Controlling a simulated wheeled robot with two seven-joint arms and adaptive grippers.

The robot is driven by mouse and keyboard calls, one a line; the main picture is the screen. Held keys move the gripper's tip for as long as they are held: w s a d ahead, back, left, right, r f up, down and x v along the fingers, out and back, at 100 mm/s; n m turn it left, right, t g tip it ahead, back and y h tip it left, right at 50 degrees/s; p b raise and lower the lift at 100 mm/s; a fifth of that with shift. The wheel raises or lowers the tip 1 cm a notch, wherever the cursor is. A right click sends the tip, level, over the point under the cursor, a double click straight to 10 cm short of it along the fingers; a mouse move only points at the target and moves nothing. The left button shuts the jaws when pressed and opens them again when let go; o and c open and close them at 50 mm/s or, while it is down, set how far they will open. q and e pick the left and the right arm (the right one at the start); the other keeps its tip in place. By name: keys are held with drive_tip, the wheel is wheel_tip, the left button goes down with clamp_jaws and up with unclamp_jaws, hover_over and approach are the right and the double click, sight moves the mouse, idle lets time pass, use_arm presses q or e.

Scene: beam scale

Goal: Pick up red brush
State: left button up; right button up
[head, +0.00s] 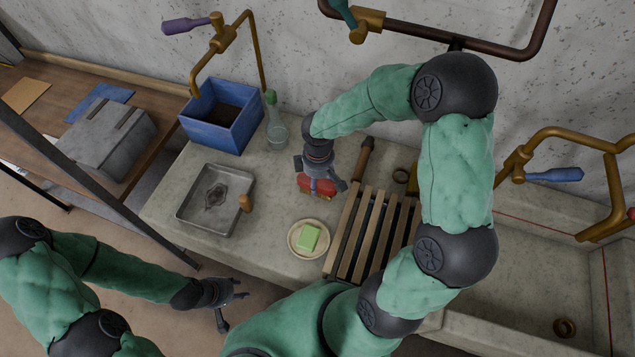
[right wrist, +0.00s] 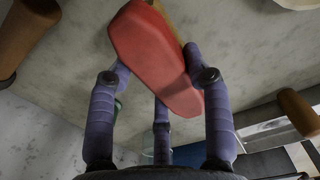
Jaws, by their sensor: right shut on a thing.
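The red brush (head: 316,186) is at my right gripper (head: 322,178) over the grey counter, between the metal tray and the wooden slatted rack. In the right wrist view the red brush (right wrist: 158,55) lies between the purple fingers of my right gripper (right wrist: 160,80), which are shut on it. A tan part of the brush shows at the top of that view. Whether it is clear of the counter is hard to tell. My left gripper (head: 232,303) is empty, low at the left, with its fingers spread.
A metal tray (head: 188,215), a dish (head: 293,250) with green soap (head: 309,237), a slatted rack (head: 343,248), a green-capped bottle (head: 277,130) and a blue box (head: 240,134) stand around the brush. A brown-handled tool (head: 363,158) is just right of it. Some bare counter lies in front.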

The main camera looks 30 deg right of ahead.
drive_tip(key=shift+r, duration=0.1)
drive_tip(key=shift+r, duration=0.25)
wheel_tip(320, 180, up, 3)
drive_tip(key=shift+s+a+r+p, duration=0.1)
drive_tip(key=shift+s+a+p, duration=0.05)
drive_tip(key=shift+p, duration=0.5)
drive_tip(key=s+a+r+p, duration=0.3)
drive_tip(key=s+a+r, duration=0.4)
drive_tip(key=s+r, duration=0.2)
drive_tip(key=shift+s+a, duration=0.4)
drive_tip(key=shift+s, duration=0.75)
